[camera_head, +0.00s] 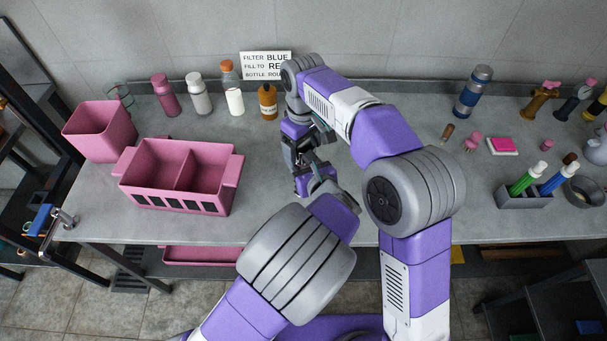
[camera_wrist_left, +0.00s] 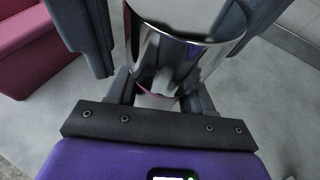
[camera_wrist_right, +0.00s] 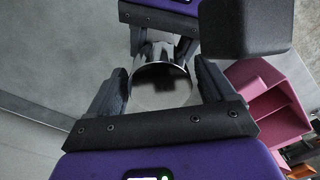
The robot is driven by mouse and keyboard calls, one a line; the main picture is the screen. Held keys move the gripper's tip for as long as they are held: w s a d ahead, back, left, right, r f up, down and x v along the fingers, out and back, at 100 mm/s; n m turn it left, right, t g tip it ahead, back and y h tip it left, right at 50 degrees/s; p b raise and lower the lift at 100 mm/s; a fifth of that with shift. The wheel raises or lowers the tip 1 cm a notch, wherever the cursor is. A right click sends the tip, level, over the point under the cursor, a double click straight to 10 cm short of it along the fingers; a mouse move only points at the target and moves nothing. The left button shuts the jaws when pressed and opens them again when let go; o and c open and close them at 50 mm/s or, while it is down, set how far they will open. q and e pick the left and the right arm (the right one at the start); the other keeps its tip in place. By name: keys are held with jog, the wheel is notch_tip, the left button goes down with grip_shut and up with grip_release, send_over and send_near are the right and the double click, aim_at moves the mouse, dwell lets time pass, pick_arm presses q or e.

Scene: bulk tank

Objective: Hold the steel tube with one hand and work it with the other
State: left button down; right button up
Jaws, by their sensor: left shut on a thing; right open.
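The steel tube shows in the left wrist view (camera_wrist_left: 180,55) as a shiny cylinder between the fingers of my left gripper (camera_wrist_left: 170,85), which is shut on it. In the right wrist view the tube (camera_wrist_right: 160,75) shows its open round end between the spread fingers of my right gripper (camera_wrist_right: 160,90). My right gripper is open around that end, with my left gripper beyond it. In the head view the right gripper (camera_head: 304,158) hangs over the middle of the bench, close to my left gripper. The tube there is mostly hidden by both grippers.
A pink two-compartment bin (camera_head: 180,177) and a pink tub (camera_head: 99,132) stand left on the grey bench (camera_head: 270,213). Several bottles line the back, with an amber one (camera_head: 267,102) near my right arm. A marker holder (camera_head: 523,197) and small items stand right.

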jog(key=shift+f, duration=0.25)
jog(key=c, duration=1.1)
jog(key=shift+o, duration=0.2)
jog(key=m, duration=1)
jog(key=o, duration=1.2)
jog(key=shift+r, duration=2.3)
